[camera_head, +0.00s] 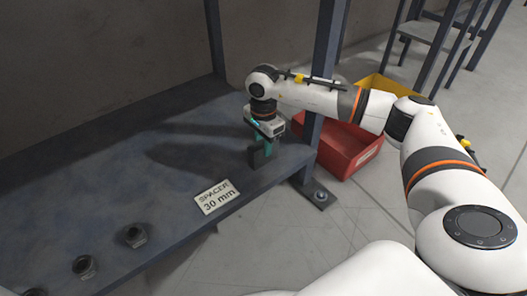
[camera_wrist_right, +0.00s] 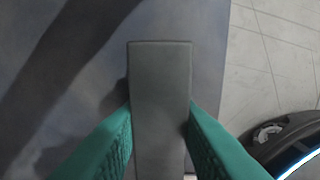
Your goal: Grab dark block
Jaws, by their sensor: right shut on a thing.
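The dark block (camera_wrist_right: 160,85) is a dark grey upright rectangular piece between the two teal fingers of my right gripper (camera_wrist_right: 160,135) in the right wrist view. The fingers press on both its sides. In the head view the block (camera_head: 257,155) stands at the right end of the dark blue-grey shelf (camera_head: 120,165), below my right gripper (camera_head: 262,146). I cannot tell whether its base touches the shelf. My left gripper is not in view.
A label reading "SPACER 30 mm" (camera_head: 217,196) lies near the shelf's front edge. Several dark nuts (camera_head: 135,235) sit at the front left. A red bin (camera_head: 345,148) and a yellow bin (camera_head: 385,86) stand on the floor beyond.

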